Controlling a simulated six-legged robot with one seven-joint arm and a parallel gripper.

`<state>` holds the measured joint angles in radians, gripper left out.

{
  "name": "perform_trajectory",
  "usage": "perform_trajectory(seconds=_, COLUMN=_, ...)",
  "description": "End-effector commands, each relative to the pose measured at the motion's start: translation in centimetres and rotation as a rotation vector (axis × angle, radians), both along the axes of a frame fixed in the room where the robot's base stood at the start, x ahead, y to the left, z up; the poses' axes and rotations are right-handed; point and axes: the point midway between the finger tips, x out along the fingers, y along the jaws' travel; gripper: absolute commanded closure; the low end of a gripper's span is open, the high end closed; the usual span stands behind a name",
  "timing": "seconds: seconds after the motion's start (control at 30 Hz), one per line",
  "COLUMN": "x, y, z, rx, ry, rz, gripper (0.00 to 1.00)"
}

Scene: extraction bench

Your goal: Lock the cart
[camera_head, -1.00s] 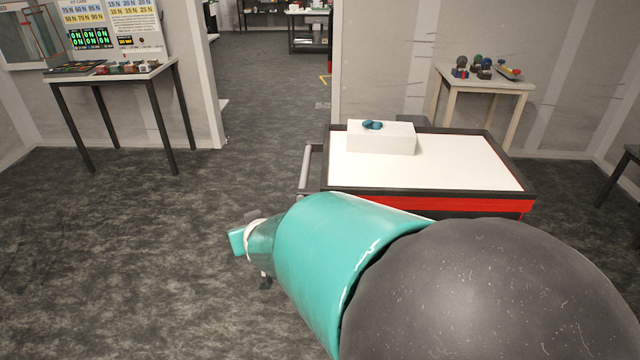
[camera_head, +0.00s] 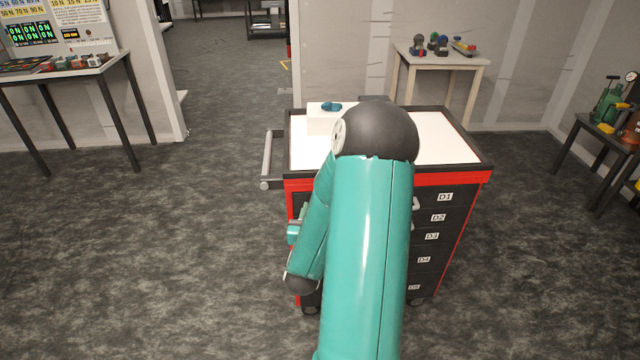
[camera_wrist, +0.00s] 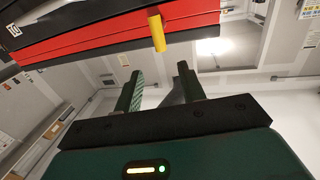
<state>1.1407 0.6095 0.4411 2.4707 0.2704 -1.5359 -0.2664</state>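The cart (camera_head: 455,230) is black and red with a white top and drawers labelled D1 to D5, all looking shut where visible. My arm covers the left of its front. In the wrist view its red edge (camera_wrist: 110,38) crosses the top, with a short yellow cylinder (camera_wrist: 157,30) sticking out from it. I cannot tell whether this is the lock. My gripper (camera_wrist: 160,88) is open and empty, its two fingers apart and pointing towards the cart, below the yellow cylinder in the picture. In the head view only a teal bit of it shows, left of the cart's front.
A grey push handle (camera_head: 266,160) sticks out from the cart's left side. A white box (camera_head: 322,122) with a blue object (camera_head: 331,106) stands on its top. Tables stand at left (camera_head: 75,75), back (camera_head: 450,58) and right (camera_head: 585,140). Floor to the left is clear.

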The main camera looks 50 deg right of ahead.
Motion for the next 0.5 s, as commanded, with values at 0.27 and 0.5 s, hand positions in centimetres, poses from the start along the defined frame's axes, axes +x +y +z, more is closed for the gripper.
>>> perform_trajectory(seconds=0.27, x=2.7, y=-4.7, z=0.0, rx=0.001, ry=-0.002, rz=0.000, gripper=0.60)
perform_trajectory(seconds=0.5, x=4.9, y=-8.5, z=0.0, rx=0.001, ry=-0.002, rz=0.001, gripper=0.60)
